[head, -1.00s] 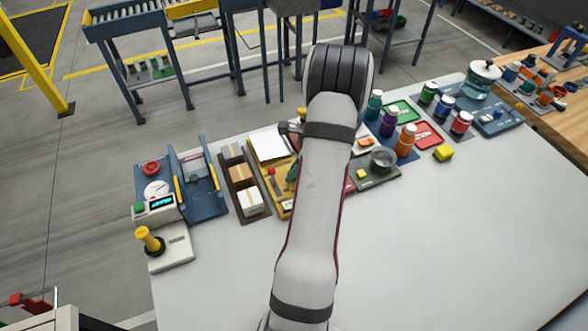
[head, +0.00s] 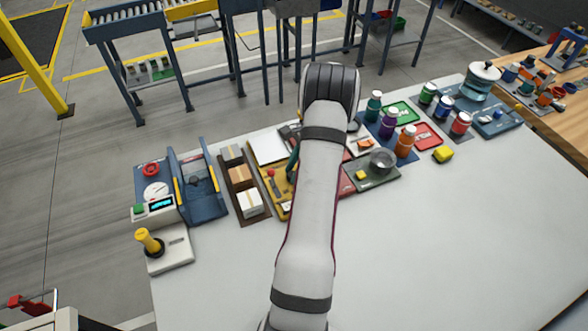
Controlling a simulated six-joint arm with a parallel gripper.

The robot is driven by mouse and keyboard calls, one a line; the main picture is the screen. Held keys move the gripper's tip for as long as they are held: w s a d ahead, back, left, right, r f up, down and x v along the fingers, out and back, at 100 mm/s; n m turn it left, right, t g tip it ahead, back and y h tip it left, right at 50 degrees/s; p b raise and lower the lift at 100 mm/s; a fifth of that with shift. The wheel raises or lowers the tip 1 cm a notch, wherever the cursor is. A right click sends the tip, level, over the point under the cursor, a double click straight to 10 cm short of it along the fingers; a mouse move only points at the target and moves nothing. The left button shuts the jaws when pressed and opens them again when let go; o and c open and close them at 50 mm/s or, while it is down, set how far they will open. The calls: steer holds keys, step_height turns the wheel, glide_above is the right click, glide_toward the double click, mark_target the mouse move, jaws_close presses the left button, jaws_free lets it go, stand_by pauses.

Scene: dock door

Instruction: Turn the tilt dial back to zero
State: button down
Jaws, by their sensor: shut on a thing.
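A small control unit stands at the left of the table. It has a round white dial (head: 157,190) with a pointer, a red knob (head: 151,169) above it, and a lit display (head: 161,203) beside a green button (head: 139,210). I cannot read the dial's marks or the display's text. A blue dock-door unit (head: 207,209) joins it on the right, with upright sides and yellow edges. My arm reaches away over the table, well to the right of the dial. My gripper is hidden behind the arm.
A pad with a yellow-topped lever (head: 149,240) stands in front of the dial. A brown tray (head: 254,216) of boxes and a yellow tray (head: 285,208) with a dark green item (head: 293,163) lie between dock door and arm. Bottles stand beyond. The table's right front is clear.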

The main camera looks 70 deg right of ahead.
stand_by(0.4)
steer(key=c, duration=0.6)
jaws_free()
steer(key=v, duration=1.5)
steer(key=shift+d+r, duration=0.1)
steer(key=shift+r, duration=0.25)
